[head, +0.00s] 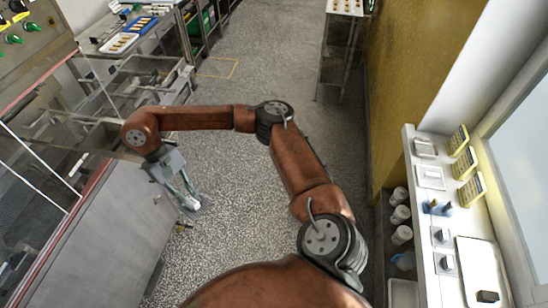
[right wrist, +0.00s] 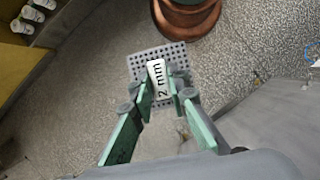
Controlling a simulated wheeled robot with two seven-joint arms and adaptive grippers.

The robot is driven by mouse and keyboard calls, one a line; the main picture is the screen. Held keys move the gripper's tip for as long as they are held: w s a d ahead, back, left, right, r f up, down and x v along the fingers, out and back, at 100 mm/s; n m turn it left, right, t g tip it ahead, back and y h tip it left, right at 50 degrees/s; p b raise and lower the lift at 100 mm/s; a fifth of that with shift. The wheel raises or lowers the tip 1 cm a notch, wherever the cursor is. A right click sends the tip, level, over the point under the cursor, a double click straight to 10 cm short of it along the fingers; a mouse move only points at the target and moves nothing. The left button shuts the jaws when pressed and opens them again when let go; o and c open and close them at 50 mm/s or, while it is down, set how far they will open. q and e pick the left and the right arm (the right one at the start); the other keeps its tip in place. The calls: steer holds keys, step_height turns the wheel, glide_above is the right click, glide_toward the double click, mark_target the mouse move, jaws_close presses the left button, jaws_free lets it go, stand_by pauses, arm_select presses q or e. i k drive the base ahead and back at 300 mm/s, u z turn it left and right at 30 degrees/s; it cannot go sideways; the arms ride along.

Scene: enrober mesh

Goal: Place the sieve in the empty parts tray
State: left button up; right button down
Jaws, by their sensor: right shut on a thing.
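My right gripper (head: 183,191) hangs at the left over the speckled floor, beside the steel machine cabinet. In the right wrist view its green-padded fingers (right wrist: 160,94) are closed on the white label piece of the sieve, marked "2 mm". The sieve (right wrist: 143,62) is a grey perforated plate, seen beyond the fingertips and clear of any surface. Small white trays (head: 431,184) lie on the right-hand ledge; I cannot tell which is the empty parts tray. My left gripper is not in view.
The white ledge (head: 421,221) under the window bears yellow signs (head: 466,163), small dark parts and a larger tray (head: 479,248). Cups (head: 400,214) stand lower beside it. The machine (head: 95,240) is at left, a bench (head: 117,32) with trays behind. The middle floor is clear.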

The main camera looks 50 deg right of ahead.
mark_target(483, 273)
steer(key=z, duration=2.3)
steer(key=i, duration=1.2)
steer(key=z, duration=1.7)
